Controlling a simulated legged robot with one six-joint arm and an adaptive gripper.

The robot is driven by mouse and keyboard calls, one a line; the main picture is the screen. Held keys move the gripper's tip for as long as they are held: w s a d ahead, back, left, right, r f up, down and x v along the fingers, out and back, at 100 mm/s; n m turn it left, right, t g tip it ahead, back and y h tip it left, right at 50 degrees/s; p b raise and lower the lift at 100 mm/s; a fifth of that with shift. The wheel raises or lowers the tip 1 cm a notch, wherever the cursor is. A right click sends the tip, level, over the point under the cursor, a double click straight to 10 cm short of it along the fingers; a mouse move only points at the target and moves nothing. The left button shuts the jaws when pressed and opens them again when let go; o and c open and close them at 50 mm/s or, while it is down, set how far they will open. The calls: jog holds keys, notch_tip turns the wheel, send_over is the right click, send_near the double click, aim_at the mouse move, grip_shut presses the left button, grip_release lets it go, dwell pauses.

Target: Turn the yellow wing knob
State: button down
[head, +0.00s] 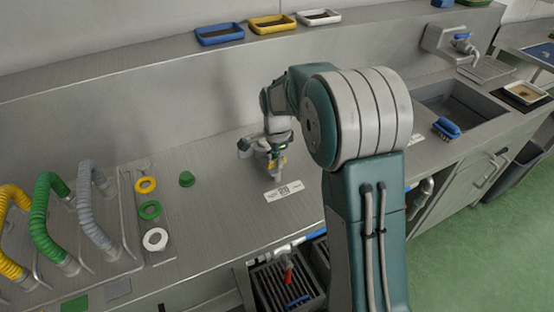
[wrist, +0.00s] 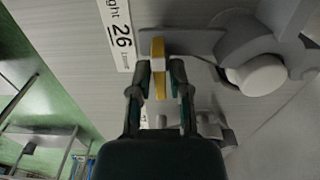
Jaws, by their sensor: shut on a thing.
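The yellow wing knob (wrist: 158,52) stands between my gripper's two fingers in the wrist view, with a whitish part in its middle. My gripper (wrist: 159,72) is shut on it, one dark finger against each side. In the head view my gripper (head: 276,160) is small and low over the bench, and a bit of yellow shows beside it. The knob belongs to a grey fitting (wrist: 225,40) with a round white end. Much of the fitting is hidden by my gripper and arm in the head view.
A white label (head: 284,191) lies on the steel bench in front of the fitting. Yellow, green and white rings (head: 155,239), a green knob (head: 187,179) and ribbed hoses (head: 48,214) are to the left. Trays (head: 272,24) line the back ledge. A sink (head: 455,104) is at right.

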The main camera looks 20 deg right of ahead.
jog(key=shift+w+a+m, duration=0.1)
jog(key=shift+m, duration=0.2)
jog(key=c, duration=0.7)
grip_release()
jog(key=shift+r, duration=0.1)
notch_tip(320, 180, up, 12)
jog(key=shift+a+f, duration=0.1)
jog(key=shift+f, duration=0.05)
